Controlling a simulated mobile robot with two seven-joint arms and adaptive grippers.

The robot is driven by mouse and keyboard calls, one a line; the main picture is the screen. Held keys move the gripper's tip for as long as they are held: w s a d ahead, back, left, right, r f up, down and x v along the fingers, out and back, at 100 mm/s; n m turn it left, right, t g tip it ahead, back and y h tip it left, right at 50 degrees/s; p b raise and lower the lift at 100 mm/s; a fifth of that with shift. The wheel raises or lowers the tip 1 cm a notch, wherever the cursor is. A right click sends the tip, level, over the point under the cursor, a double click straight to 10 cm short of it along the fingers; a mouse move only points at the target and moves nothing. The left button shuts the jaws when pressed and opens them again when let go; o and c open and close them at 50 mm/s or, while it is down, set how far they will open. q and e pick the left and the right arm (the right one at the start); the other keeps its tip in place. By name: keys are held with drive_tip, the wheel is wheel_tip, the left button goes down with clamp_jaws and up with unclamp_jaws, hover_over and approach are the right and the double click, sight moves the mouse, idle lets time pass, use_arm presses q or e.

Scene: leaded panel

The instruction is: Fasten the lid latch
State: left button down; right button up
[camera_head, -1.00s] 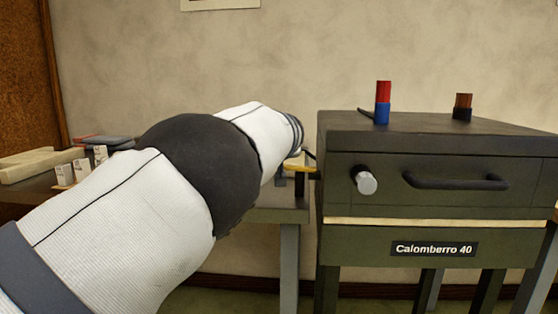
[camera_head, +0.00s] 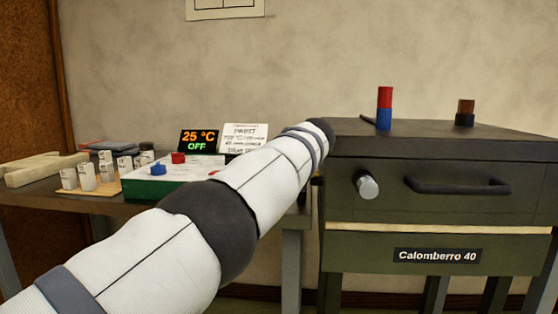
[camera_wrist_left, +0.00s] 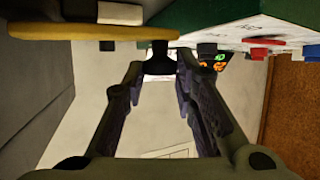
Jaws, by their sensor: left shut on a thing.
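The dark green-grey kiln (camera_head: 345,215), marked "Calomberro 40", stands at the right with its lid (camera_head: 450,145) down. In the left wrist view a yellow lever (camera_wrist_left: 80,33), which I take for the latch, runs along the kiln's side. A black knob (camera_wrist_left: 160,62) sits by its end. My left gripper (camera_wrist_left: 160,72) has its two fingers on either side of this knob and is shut on it. In the head view my left arm hides the gripper and nearly all of the lever. My right gripper is out of view.
A bench (camera_head: 125,207) at the left carries a white-topped green control box (camera_head: 165,172), a "25 °C OFF" display (camera_head: 198,141) and small labelled blocks (camera_head: 87,177). Red-blue (camera_head: 384,108) and brown-black (camera_head: 465,112) cylinders stand on the lid. A silver knob (camera_head: 367,186) and a bar handle (camera_head: 458,186) project from the kiln front.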

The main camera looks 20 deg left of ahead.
use_arm(q)
drive_tip(key=shift+f, duration=0.2)
drive_tip(key=c, duration=1.3)
unclamp_jaws()
drive_tip(key=shift+c, duration=0.2)
drive_tip(key=shift+r, duration=0.1)
drive_tip(key=v, duration=0.7)
drive_tip(key=shift+s, duration=0.2)
drive_tip(key=shift+d+r, duration=0.1)
drive_tip(key=shift+d, duration=0.05)
